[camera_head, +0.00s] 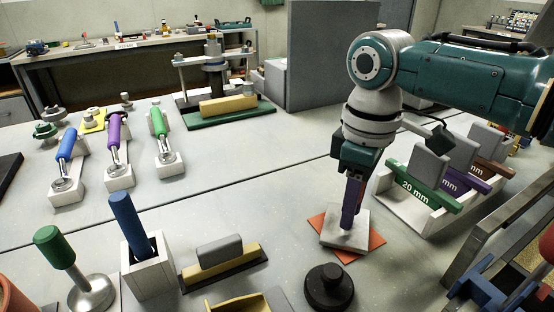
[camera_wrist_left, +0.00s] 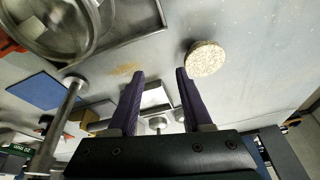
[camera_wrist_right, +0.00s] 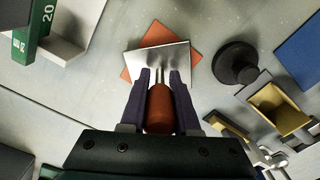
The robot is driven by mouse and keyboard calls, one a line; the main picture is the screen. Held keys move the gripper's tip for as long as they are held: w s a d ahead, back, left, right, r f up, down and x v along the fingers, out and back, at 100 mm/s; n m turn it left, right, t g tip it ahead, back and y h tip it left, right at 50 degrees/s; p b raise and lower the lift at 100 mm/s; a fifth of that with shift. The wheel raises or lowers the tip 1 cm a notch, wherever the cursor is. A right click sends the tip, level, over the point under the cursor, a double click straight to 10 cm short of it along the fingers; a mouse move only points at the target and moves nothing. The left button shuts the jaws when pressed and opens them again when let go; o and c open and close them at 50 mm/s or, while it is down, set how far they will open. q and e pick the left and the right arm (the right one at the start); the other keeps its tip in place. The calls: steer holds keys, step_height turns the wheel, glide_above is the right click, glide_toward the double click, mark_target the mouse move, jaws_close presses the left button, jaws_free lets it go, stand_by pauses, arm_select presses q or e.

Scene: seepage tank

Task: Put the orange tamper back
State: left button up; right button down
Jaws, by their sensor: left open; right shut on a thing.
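My right gripper (camera_head: 351,206) points down and is shut on the orange tamper. The tamper's red-orange handle (camera_wrist_right: 159,108) sits between the fingers in the right wrist view, with its pale square plate (camera_wrist_right: 160,66) below. In the head view the plate (camera_head: 343,232) is over an orange square mat (camera_head: 371,243), turned relative to it. The mat's corners show past the plate in the right wrist view (camera_wrist_right: 132,72). I cannot tell whether plate and mat touch. My left gripper (camera_wrist_left: 160,75) is open and empty in the left wrist view; the head view does not show it.
A black round knob (camera_head: 329,288) stands just in front of the mat. A white rack (camera_head: 397,213) with labelled green, purple and brown bars is to the right. A yellow-based grey block (camera_head: 220,252) and a box with a blue rod (camera_head: 148,267) stand left. The table's middle is clear.

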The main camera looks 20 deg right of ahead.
arm_select(q)
steer(key=shift+f, duration=0.1)
arm_select(e)
steer(key=shift+f, duration=0.15)
arm_select(q)
steer(key=shift+d, duration=0.1)
arm_select(e)
steer(key=c, duration=1.1)
jaws_free()
steer(key=shift+f, duration=0.1)
steer(key=o, duration=0.5)
steer(key=shift+c, duration=0.2)
arm_select(q)
steer(key=shift+r, duration=0.2)
arm_select(e)
steer(key=shift+r, duration=0.45)
arm_select(q)
step_height(320, 180, up, 2)
steer(key=p, duration=0.2)
steer(key=shift+r+p, duration=0.15)
steer(key=shift+p, duration=0.2)
arm_select(e)
step_height(320, 180, up, 12)
steer(key=shift+f, duration=0.25)
